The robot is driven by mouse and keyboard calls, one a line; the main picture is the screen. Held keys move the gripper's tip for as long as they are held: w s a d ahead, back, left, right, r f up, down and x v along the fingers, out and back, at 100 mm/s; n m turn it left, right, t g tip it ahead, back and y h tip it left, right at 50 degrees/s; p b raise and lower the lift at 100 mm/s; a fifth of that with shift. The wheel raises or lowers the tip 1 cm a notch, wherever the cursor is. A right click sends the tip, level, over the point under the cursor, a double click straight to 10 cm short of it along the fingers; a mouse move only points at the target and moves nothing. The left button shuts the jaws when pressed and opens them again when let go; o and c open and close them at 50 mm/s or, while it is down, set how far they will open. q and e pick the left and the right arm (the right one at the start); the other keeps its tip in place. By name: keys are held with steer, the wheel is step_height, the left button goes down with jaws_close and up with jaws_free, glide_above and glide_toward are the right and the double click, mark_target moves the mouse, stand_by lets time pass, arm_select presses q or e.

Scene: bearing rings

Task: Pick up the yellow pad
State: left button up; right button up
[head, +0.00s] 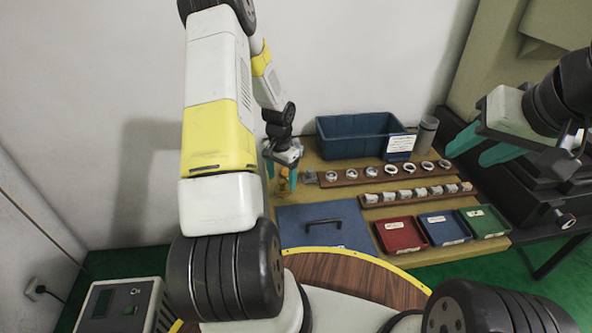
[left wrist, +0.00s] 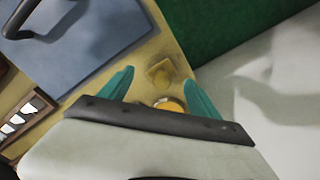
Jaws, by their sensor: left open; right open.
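In the left wrist view, a small dull-yellow squarish piece (left wrist: 162,72), which looks like the yellow pad, lies on the tan table near its edge. An orange round thing (left wrist: 170,105) is closer to the camera, partly hidden by my gripper's dark edge. My left gripper (head: 281,177) is open, its teal fingers spread to either side of these two, and nothing is clearly held. In the head view a small yellow thing (head: 284,174) shows between its fingers, partly covered. My right gripper (head: 465,156) is open and empty, high at the right.
A blue mat (head: 298,224) with a dark handle lies in front of the left gripper. A blue bin (head: 343,124) stands behind. Wooden racks (head: 346,179) of rings and blocks lie to the right, with red (head: 400,235), blue (head: 444,228) and green (head: 485,222) trays in front.

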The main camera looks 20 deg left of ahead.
mark_target(282, 181)
arm_select(q)
steer(key=f, duration=0.5)
steer(key=shift+w+a, duration=0.1)
steer(key=shift+w, duration=0.3)
steer(key=c, duration=1.4)
steer(key=shift+r, duration=0.55)
steer(key=r, duration=0.1)
steer(key=s+r, duration=0.1)
steer(key=shift+d+r, duration=0.2)
steer(key=shift+r, duration=0.15)
steer(key=s+d, duration=0.2)
steer(key=s, duration=0.2)
steer(key=s+d+r, duration=0.1)
steer(key=s+d, duration=0.1)
steer(key=s, duration=0.3)
steer(key=s+d, duration=0.2)
steer(key=s, duration=0.2)
steer(key=shift+s+d+r, duration=0.2)
steer(key=shift+s+d, duration=0.05)
steer(key=o, duration=0.7)
steer(key=c, duration=0.4)
